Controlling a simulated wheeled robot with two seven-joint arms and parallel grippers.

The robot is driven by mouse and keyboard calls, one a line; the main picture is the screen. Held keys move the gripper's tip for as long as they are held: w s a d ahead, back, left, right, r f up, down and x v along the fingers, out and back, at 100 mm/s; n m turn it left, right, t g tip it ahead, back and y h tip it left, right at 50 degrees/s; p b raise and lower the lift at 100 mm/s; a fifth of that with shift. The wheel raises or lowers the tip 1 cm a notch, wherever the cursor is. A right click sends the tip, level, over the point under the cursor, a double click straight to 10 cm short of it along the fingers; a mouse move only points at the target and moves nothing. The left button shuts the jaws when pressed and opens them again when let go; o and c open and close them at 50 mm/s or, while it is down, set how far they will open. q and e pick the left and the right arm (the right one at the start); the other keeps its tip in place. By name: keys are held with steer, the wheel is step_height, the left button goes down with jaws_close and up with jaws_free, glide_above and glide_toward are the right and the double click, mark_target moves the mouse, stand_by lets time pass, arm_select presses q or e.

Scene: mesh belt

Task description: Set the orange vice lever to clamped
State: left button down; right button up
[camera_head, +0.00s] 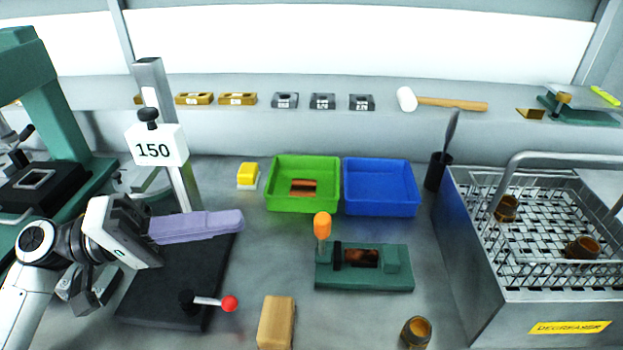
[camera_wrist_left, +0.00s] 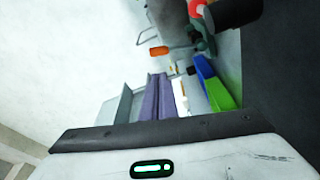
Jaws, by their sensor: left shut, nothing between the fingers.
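The green vice (camera_head: 400,283) sits on the bench right of centre in the head view, with a brown metal part (camera_head: 362,257) between its jaws. Its orange lever (camera_head: 322,225) stands upright at the vice's left end. The orange lever also shows in the left wrist view (camera_wrist_left: 158,50). My left gripper (camera_head: 240,220) is shut and empty. Its purple fingers point right, left of the lever and apart from it, over the black base plate. The fingers also show in the left wrist view (camera_wrist_left: 160,97). My right gripper is not seen.
A green bin (camera_head: 275,203) and a blue bin (camera_head: 381,209) stand behind the vice. A red-knobbed handle (camera_head: 229,303), a tan block (camera_head: 277,322) and a brown ring (camera_head: 416,331) are in front. The degreaser basket (camera_head: 480,262) stands right, the gauge post (camera_head: 185,190) left.

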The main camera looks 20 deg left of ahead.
mark_target(322, 240)
arm_select(q)
steer(key=shift+s, duration=0.1)
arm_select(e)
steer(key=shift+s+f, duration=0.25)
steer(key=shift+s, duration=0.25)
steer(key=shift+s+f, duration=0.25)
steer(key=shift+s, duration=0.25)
